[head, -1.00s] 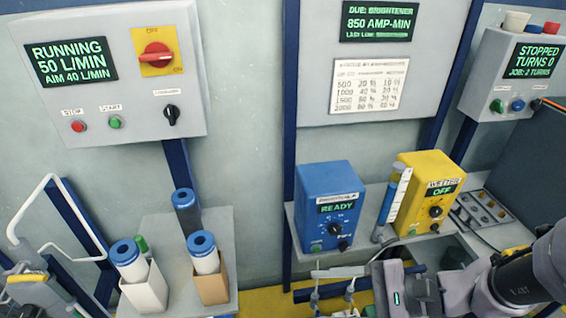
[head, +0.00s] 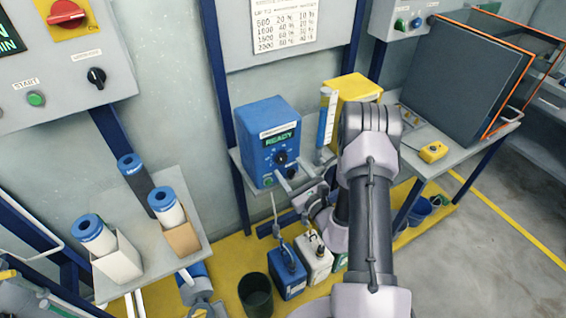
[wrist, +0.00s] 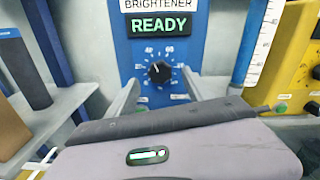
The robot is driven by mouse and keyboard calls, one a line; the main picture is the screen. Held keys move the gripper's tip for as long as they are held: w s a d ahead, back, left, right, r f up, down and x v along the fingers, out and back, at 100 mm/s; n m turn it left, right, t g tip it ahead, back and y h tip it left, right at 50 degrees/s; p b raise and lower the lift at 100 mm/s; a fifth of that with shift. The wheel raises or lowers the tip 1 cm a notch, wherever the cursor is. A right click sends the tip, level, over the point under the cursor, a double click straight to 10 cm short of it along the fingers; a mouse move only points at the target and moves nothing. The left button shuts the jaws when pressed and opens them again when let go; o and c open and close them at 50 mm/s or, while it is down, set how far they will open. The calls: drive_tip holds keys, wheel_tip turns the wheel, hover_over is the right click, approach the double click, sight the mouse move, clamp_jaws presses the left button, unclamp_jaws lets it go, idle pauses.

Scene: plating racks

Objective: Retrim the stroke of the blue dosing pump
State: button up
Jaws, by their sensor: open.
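The blue dosing pump (head: 256,135) stands on a grey shelf, its screen reading READY under a BRIGHTENER label. Its black stroke knob (wrist: 159,71) sits inside a numbered dial in the wrist view; the knob also shows in the head view (head: 281,158). The exact setting is too small to read. My gripper (wrist: 158,92) is open and empty, close in front of the pump's face. One finger lies to the lower left of the knob and one to the lower right, with the knob between and beyond them. My gripper hides the pump's lower face in the wrist view.
A yellow pump (head: 352,88) and an upright graduated tube (head: 327,118) stand close to the right. A board above carries a printed table (head: 284,22). Blue and white jugs (head: 287,272) and a dark bucket (head: 256,296) stand below. Filter cartridges (head: 166,204) are at left.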

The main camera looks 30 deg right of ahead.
sight(283, 160)
drive_tip(key=w, duration=0.4)
drive_tip(key=shift+w+a, duration=0.1)
drive_tip(key=shift+w, duration=0.15)
drive_tip(key=shift+c, duration=0.4)
clamp_jaws()
